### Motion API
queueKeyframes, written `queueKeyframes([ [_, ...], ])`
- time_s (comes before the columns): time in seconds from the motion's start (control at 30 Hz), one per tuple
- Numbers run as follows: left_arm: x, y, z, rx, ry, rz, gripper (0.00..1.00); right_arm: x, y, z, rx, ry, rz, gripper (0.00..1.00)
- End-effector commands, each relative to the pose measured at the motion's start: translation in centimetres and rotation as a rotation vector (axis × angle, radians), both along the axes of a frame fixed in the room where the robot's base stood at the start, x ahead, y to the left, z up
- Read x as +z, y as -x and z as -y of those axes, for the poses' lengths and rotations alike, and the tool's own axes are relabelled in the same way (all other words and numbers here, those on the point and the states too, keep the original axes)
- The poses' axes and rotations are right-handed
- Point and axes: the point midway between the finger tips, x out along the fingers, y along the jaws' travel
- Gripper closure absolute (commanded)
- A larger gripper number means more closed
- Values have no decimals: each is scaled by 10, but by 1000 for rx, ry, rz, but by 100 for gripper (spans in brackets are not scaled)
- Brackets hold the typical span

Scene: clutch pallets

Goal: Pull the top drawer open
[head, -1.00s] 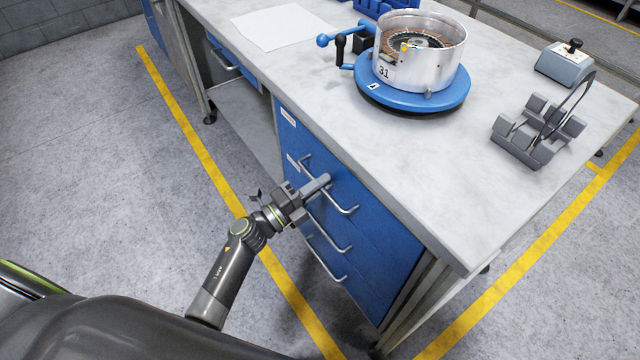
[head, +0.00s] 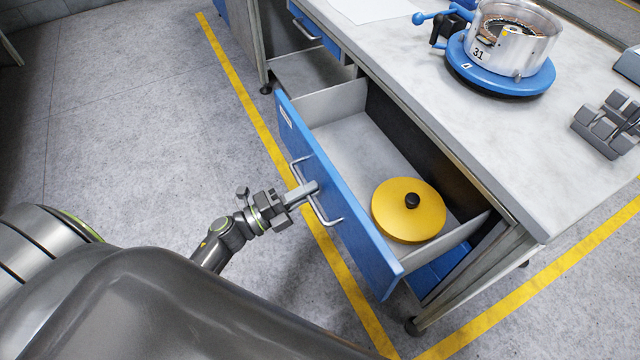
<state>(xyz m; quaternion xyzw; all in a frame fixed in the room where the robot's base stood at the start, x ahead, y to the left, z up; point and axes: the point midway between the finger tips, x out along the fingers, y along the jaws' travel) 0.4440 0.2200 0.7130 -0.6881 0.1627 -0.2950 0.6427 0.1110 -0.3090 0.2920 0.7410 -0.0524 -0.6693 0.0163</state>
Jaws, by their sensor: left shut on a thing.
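The top drawer (head: 338,205) of the blue cabinet under the bench is pulled well out, and its grey inside shows. Its metal handle (head: 327,217) is on the blue front panel. My left gripper (head: 312,188) is shut on this handle, near the middle of the front. A yellow round disc with a black knob (head: 408,222) lies in the drawer, towards its near right end. My right gripper is not in view.
The grey bench top (head: 440,110) overhangs the cabinet. On it stand a metal drum on a blue round base (head: 500,65) and a grey block stand (head: 608,125). Another blue drawer (head: 318,30) is farther left. The floor left of the open drawer is clear.

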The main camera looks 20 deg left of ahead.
Motion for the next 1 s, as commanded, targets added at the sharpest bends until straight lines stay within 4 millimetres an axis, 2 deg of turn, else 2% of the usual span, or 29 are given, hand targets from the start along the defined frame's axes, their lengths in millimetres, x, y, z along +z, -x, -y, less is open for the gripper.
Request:
queueKeyframes([
  [0.2, -2, 28, -21, 0, -2, -2, 100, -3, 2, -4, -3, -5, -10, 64],
  [0.4, -1, 44, -35, 0, -1, -1, 100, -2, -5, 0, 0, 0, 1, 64],
  [0.6, -1, 51, -40, 1, 1, -1, 100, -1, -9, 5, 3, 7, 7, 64],
  [0.97, -1, 52, -40, 1, 1, -1, 100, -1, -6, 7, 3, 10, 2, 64],
  [1.0, -1, 52, -40, 1, 1, -1, 84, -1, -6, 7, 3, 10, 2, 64],
])
